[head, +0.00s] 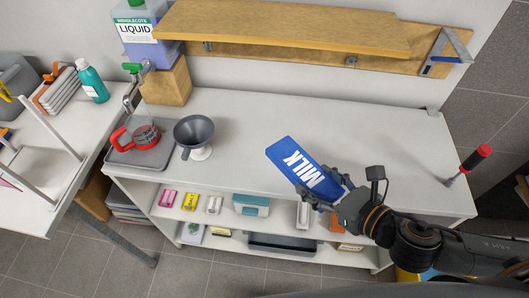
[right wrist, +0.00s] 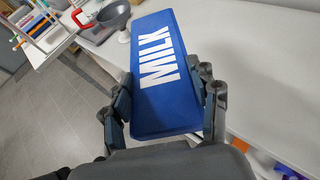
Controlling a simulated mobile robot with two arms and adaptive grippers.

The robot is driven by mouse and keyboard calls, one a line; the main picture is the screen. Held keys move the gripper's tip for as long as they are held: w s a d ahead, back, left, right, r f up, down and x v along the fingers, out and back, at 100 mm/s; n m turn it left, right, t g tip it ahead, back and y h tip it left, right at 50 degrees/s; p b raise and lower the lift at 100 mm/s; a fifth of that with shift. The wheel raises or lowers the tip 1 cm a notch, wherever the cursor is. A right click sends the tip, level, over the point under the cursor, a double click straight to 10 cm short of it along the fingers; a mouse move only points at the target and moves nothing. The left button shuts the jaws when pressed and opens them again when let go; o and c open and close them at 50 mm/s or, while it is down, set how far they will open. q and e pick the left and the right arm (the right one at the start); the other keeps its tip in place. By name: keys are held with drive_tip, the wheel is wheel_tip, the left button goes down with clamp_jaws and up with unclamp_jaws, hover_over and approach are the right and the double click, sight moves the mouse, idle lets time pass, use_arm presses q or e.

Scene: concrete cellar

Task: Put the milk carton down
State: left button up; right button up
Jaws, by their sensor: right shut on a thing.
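The milk carton (head: 293,159) is blue with white MILK lettering. My right gripper (head: 325,187) is shut on its lower end, and the carton is tilted, its far end pointing up-left in the head view. In the right wrist view the milk carton (right wrist: 165,70) lies between the fingers of my right gripper (right wrist: 163,105). It shows over the white counter (head: 270,120), near its front edge; I cannot tell whether it touches the surface. My left gripper is not in view.
A grey funnel-shaped dripper (head: 194,132) and a grey tray (head: 122,157) with a red-handled glass jug (head: 146,134) stand at the counter's left. A red-handled tool (head: 474,160) is at the right end. The counter's middle and back right are clear. A wooden shelf (head: 280,25) overhangs the back.

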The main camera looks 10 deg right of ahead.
sight(299, 161)
drive_tip(key=w+f+b, duration=0.1)
drive_tip(key=w+a+f+b, duration=0.1)
drive_tip(key=w+b, duration=0.2)
drive_tip(key=b, duration=0.1)
drive_tip(key=shift+w+a+f, duration=0.15)
drive_tip(key=shift+w+f, duration=0.25)
drive_tip(key=w, duration=0.1)
drive_tip(key=w+p, duration=0.1)
drive_tip(key=w, duration=0.1)
drive_tip(key=shift+w+a+f+p, duration=0.15)
drive_tip(key=shift+a+f+p, duration=0.15)
drive_tip(key=shift+a, duration=0.05)
drive_tip(key=w+f, duration=0.2)
drive_tip(key=w+a+f, duration=0.1)
drive_tip(key=w+f, duration=0.1)
drive_tip(key=f, duration=0.1)
drive_tip(key=shift+w+a+f, duration=0.15)
drive_tip(key=shift+w, duration=0.15)
drive_tip(key=shift+w+f, duration=0.35)
drive_tip(key=shift+f, duration=0.2)
wheel_tip(299, 161, down, 3)
drive_tip(key=shift+w+a+f, duration=0.1)
drive_tip(key=shift+a, duration=0.05)
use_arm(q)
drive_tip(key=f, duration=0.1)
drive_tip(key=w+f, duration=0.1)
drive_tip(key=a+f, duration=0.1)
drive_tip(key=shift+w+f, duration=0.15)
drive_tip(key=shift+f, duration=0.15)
